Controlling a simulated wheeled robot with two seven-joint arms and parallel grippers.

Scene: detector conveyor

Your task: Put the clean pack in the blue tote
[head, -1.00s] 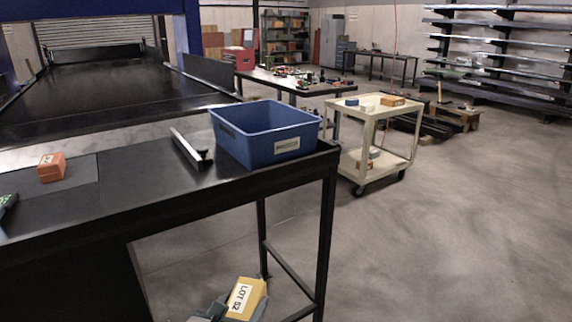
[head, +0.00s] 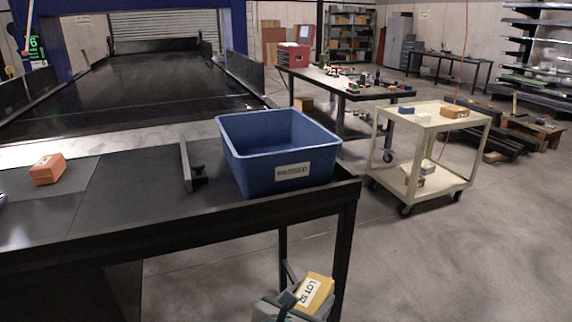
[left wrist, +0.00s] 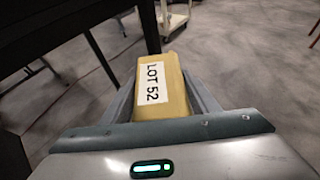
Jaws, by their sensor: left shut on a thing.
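The yellow pack (head: 316,293) has a white label reading LOT 52. It is held low in front of the black table, below the level of its top. My left gripper (head: 303,303) is shut on it. In the left wrist view the pack (left wrist: 161,88) sits between the two fingers of the gripper (left wrist: 160,100). The blue tote (head: 262,183) stands upright on the right end of the table, above and beyond the pack. It carries a white label, and its floor is hidden. My right gripper is not in view.
An orange block (head: 47,170) lies on the black table (head: 140,215) at left. The table's front edge and leg (head: 345,250) are near the pack. A cream cart (head: 425,185) stands right; floor in front is clear.

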